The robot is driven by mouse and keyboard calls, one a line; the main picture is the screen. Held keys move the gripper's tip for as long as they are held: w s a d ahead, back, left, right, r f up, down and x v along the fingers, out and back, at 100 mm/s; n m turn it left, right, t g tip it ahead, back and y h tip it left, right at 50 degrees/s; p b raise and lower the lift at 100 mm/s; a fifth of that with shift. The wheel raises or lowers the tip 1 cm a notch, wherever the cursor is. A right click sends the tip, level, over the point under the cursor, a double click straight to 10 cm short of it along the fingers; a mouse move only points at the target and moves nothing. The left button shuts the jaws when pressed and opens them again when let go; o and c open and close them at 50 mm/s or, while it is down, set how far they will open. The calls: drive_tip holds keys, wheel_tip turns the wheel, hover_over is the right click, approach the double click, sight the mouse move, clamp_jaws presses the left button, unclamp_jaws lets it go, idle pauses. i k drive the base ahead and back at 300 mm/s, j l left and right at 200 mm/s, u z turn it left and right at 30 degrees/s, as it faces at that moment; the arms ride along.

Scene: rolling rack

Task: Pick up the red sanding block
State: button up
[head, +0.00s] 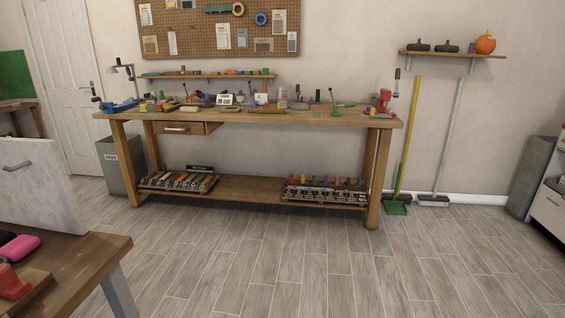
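I cannot pick out a red sanding block with certainty. A red object (12,284) sits on a wooden board at the lower left, cut by the picture edge; its full shape is hidden. The long wooden workbench (345,121) against the back wall holds many small items, too small to tell apart. A red tool like a vise or press (384,98) stands at its right end. My gripper is not in view.
A wooden table (88,262) with a pink object (20,247) is at the near left. Trays of tools lie on the bench's lower shelf (250,187). Brooms (447,140) lean on the wall, right of the bench. The wood floor (330,262) before the bench is clear.

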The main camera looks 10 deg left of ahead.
sight(158, 107)
drive_tip(key=i+u, duration=0.1)
drive_tip(key=i, duration=0.85)
drive_tip(key=i+l+u, duration=0.1)
drive_tip(key=i, duration=0.85)
drive_tip(key=i+u, duration=0.15)
drive_tip(key=i, duration=0.5)
drive_tip(key=i+u, duration=0.15)
drive_tip(key=i, duration=0.45)
drive_tip(key=i+l+u, duration=0.1)
drive_tip(key=i, duration=0.55)
drive_tip(key=l, duration=0.1)
